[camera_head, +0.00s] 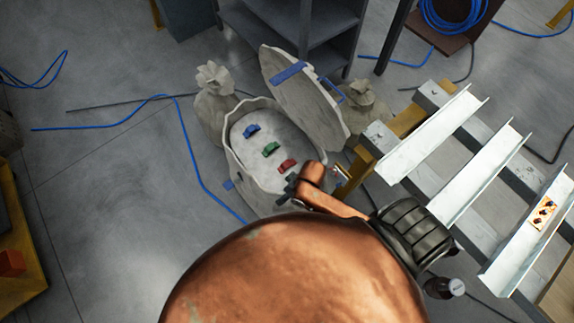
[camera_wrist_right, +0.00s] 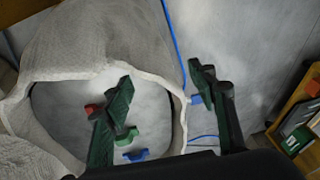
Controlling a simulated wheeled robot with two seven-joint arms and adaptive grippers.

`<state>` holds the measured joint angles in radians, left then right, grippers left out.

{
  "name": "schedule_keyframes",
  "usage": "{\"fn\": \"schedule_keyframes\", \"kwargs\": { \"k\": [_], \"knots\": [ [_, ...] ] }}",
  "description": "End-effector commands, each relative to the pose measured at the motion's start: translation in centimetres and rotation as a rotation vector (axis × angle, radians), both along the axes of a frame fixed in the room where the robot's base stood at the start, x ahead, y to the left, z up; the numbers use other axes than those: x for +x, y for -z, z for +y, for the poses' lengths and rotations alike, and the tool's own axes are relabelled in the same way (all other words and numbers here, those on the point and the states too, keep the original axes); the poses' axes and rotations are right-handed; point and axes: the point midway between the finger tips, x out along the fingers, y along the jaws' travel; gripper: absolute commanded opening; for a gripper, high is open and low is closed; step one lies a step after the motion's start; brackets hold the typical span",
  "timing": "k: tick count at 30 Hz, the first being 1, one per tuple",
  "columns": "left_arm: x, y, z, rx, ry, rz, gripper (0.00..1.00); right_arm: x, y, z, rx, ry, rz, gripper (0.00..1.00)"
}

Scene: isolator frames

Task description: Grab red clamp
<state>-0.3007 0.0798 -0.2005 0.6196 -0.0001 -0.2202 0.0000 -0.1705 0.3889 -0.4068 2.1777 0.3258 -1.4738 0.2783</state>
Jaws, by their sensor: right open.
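The red clamp (camera_head: 287,166) lies on the pale floor inside an open, sack-like container (camera_head: 232,161), at the near end of a row with a green clamp (camera_head: 270,149) and a blue clamp (camera_head: 251,130). My right gripper (camera_head: 287,188) is at the container's near end, close to the red clamp, partly hidden by my orange arm. In the right wrist view it is open and empty (camera_wrist_right: 161,85). One finger is over the container's opening and partly covers the red clamp (camera_wrist_right: 92,109); the other shows beyond the rim. My left gripper is not in view.
The container's raised lid (camera_head: 306,95) leans at its right. Grey sacks (camera_head: 214,106) stand beside it. A rack with white metal channels (camera_head: 431,135) is to the right, a grey shelf (camera_head: 316,30) behind. Blue cable (camera_head: 184,138) lies on the floor at left.

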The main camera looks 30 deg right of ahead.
Motion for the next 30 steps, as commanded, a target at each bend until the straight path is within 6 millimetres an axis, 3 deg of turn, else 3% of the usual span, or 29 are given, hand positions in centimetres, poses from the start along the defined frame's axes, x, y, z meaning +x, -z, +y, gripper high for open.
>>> {"fn": "schedule_keyframes", "kwargs": {
  "k": [7,13,17,24,30],
  "knots": [
    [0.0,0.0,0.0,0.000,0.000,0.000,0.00,2.8,0.5,2.0,0.008,-0.058,0.043,0.52],
    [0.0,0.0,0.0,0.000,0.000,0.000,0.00,5.6,1.7,1.7,-0.018,-0.067,0.105,0.52],
    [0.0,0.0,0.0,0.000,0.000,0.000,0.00,8.6,2.3,-0.7,-0.070,-0.029,0.161,0.52],
    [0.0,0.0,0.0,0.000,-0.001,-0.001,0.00,13.6,1.5,-7.5,-0.163,0.126,0.233,0.52],
    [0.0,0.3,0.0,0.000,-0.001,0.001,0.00,15.0,1.4,-9.8,-0.185,0.192,0.249,0.52]
  ]
}}
